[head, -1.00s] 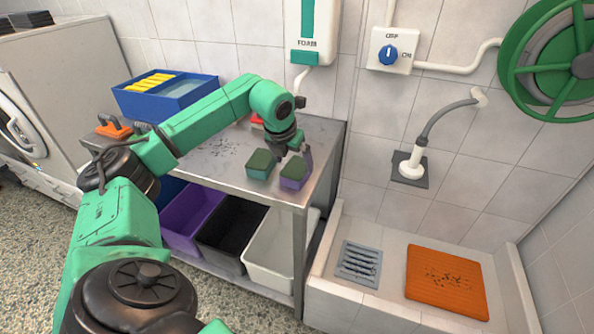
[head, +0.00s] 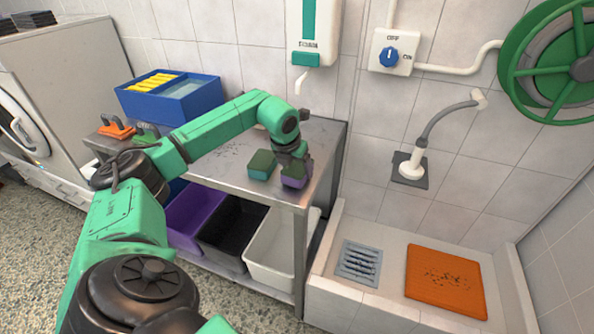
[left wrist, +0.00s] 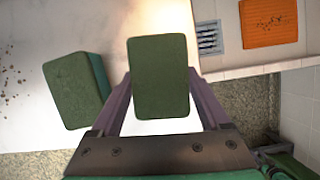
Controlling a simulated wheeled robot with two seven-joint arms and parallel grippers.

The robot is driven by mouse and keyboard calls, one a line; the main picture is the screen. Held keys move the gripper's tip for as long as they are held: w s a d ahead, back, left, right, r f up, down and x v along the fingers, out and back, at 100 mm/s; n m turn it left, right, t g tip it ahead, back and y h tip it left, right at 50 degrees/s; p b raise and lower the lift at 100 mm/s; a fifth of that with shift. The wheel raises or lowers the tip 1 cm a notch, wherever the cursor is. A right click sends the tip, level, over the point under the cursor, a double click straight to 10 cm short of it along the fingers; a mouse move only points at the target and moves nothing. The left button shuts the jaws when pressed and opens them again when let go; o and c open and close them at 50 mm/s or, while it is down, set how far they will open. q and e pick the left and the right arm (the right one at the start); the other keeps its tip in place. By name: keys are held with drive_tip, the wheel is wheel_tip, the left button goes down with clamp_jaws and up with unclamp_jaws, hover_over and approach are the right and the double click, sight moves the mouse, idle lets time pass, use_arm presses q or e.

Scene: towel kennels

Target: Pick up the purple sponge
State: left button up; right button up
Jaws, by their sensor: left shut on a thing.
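The purple sponge (head: 292,183), with a dark green scouring top, is near the front right corner of the steel table (head: 222,163). My left gripper (head: 291,170) is over it, pointing down and shut on it. In the left wrist view the sponge's green top (left wrist: 159,76) lies between the two fingers (left wrist: 160,105); its purple sides are hidden there. I cannot tell whether it still touches the table. A teal sponge with a green top (head: 262,165) stands just left of it, apart from the gripper, and also shows in the left wrist view (left wrist: 75,92). My right gripper is out of view.
A blue tub (head: 190,108) and an orange-handled brush (head: 116,130) are at the table's left. Purple (head: 193,215), black (head: 231,228) and white (head: 268,258) bins sit below. Right is a basin with a drain grate (head: 359,262) and orange mat (head: 446,281).

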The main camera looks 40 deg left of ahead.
sight(297, 167)
use_arm(q)
wheel_tip(297, 167, up, 19)
drive_tip(key=p, duration=0.1)
drive_tip(key=shift+r, duration=0.2)
